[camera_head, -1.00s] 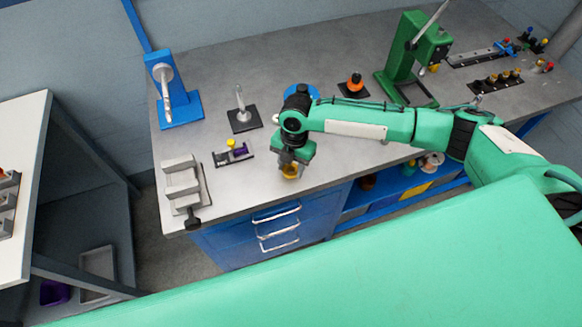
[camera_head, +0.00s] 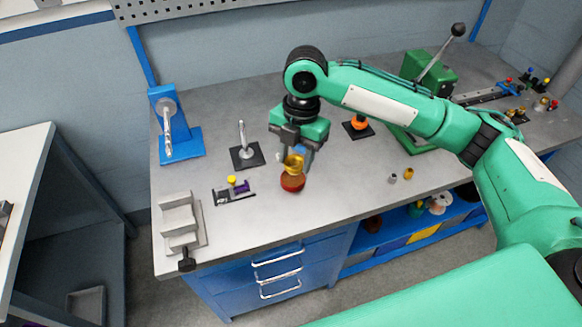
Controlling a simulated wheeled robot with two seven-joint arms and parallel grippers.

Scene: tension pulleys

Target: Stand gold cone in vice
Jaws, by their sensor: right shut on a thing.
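The gold cone (camera_head: 294,162) is between the fingertips of my right gripper (camera_head: 296,152), which is shut on it and points down over the middle of the bench. The fingers hide part of the cone. A red-brown round piece (camera_head: 292,183) shows directly below the gold; I cannot tell whether they touch. The grey vice (camera_head: 178,220) stands at the bench's front left corner, with a black handle (camera_head: 187,261) at its front. No object shows in its jaws. The vice is well left of my right gripper and apart from it. My left gripper is out of view.
Between vice and gripper is a small rack (camera_head: 234,192) with yellow and purple pieces. Behind it stand a spindle on a black base (camera_head: 247,157) and a blue stand (camera_head: 181,143). An orange piece (camera_head: 359,123) and green press (camera_head: 430,73) are right. The front bench strip is clear.

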